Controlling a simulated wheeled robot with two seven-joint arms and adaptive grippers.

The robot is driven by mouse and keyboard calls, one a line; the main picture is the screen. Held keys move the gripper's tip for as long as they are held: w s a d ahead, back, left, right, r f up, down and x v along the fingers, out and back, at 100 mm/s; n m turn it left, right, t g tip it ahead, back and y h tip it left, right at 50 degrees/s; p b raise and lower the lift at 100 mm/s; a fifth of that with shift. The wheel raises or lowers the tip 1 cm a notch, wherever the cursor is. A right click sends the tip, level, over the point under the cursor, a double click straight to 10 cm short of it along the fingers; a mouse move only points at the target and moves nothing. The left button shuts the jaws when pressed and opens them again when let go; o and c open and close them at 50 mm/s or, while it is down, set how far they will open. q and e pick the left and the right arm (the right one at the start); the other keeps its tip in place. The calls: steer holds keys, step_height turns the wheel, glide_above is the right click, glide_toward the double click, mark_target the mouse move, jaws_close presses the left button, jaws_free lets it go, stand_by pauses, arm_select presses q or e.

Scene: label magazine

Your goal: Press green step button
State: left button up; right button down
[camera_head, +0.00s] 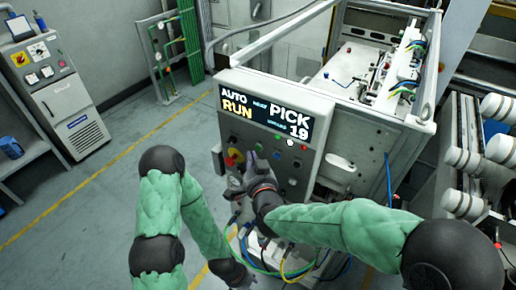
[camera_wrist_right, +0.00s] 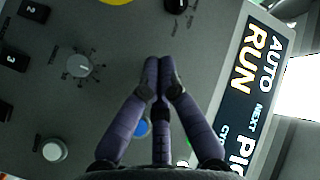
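The control panel (camera_head: 255,140) stands in front of me, its display (camera_head: 268,112) reading AUTO, RUN, NEXT PICK 19. A small green button (camera_head: 277,138) appears below the display; in the right wrist view a green spot (camera_wrist_right: 182,163) shows partly behind the fingers. My right gripper (camera_head: 252,160) is in front of the panel's lower part. In the wrist view its purple fingertips (camera_wrist_right: 160,62) are together, with nothing between them; contact with the panel is unclear. My left gripper (camera_head: 240,278) hangs low at the bottom edge, its fingers unclear.
A blue button (camera_wrist_right: 142,128), a white button (camera_wrist_right: 54,150) and a rotary knob (camera_wrist_right: 80,66) sit near the right fingers. A red and yellow stop control (camera_head: 235,158) is on the panel's left. Cables (camera_head: 290,270) hang below. Rollers (camera_head: 462,160) stand at the right.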

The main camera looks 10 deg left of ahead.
steer(key=s, duration=0.1)
steer(key=s+a, duration=0.1)
steer(key=s, duration=0.2)
steer(key=shift+s+a, duration=0.2)
steer(key=shift+a, duration=0.1)
stand_by(0.6)
